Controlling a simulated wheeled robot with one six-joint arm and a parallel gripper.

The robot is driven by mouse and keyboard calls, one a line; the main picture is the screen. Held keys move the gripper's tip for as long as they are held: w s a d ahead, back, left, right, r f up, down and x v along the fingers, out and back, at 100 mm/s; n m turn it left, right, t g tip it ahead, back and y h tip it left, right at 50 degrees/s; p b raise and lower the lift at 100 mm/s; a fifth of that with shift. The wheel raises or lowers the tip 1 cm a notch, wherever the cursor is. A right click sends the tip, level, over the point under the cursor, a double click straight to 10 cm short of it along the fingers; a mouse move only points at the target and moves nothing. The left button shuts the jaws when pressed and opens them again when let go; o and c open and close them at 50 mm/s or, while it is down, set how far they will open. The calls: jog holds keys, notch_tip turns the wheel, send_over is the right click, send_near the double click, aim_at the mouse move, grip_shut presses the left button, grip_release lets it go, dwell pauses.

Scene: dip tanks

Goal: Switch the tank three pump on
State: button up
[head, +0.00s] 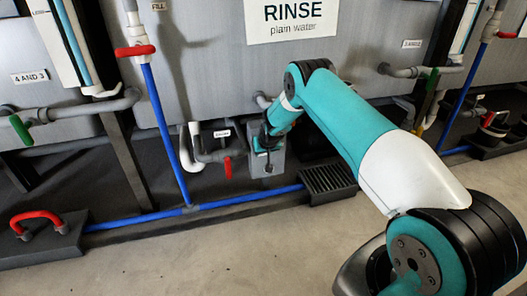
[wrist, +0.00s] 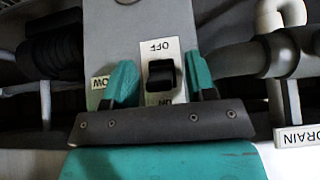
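A grey switch box (head: 268,160) stands low in front of the tank marked RINSE (head: 292,22). In the wrist view, a black rocker switch (wrist: 161,75) sits on a white plate on the box face (wrist: 125,30). The plate reads OFF at the top of the picture and ON, partly hidden, at the bottom. I cannot tell which side of the rocker is pressed. My gripper (wrist: 160,66) is open and empty, its teal fingers on either side of the plate. It also shows at the box in the head view (head: 262,141), mostly hidden. I cannot tell whether it touches the switch.
A red-handled drain valve (head: 228,166) is left of the box, with its DRAIN label (wrist: 296,137) in the wrist view. A floor grate (head: 328,182) lies right. A blue pipe (head: 250,199) runs along the floor. The front floor is clear.

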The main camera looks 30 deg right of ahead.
jog(key=p+v, duration=0.7)
jog(key=v, duration=1)
jog(key=shift+s+r, duration=0.1)
jog(key=shift+r, duration=0.05)
jog(key=s+a+r+n+g+y, duration=0.1)
jog(key=s+a+r+n+y, duration=0.1)
jog(key=s+a+r, duration=0.45)
jog(key=s+a+r+n+g+y, duration=0.1)
jog(key=s+a+r+n+y, duration=0.15)
jog(key=a+r, duration=0.75)
jog(key=s+a+r+n+g+y, duration=0.1)
jog(key=s+a+r+n, duration=0.2)
jog(key=s, duration=0.6)
jog(key=s+a+r+n+g, duration=0.15)
jog(key=s+a+r, duration=0.25)
jog(key=s, duration=0.6)
jog(key=s+a+r+n+g+y, duration=0.1)
jog(key=s+a+r+g, duration=0.2)
jog(key=s, duration=0.6)
notch_tip(320, 180, up, 37)
jog(key=t+p, duration=0.1)
jog(key=p, duration=3.5)
jog(key=shift+a, duration=0.2)
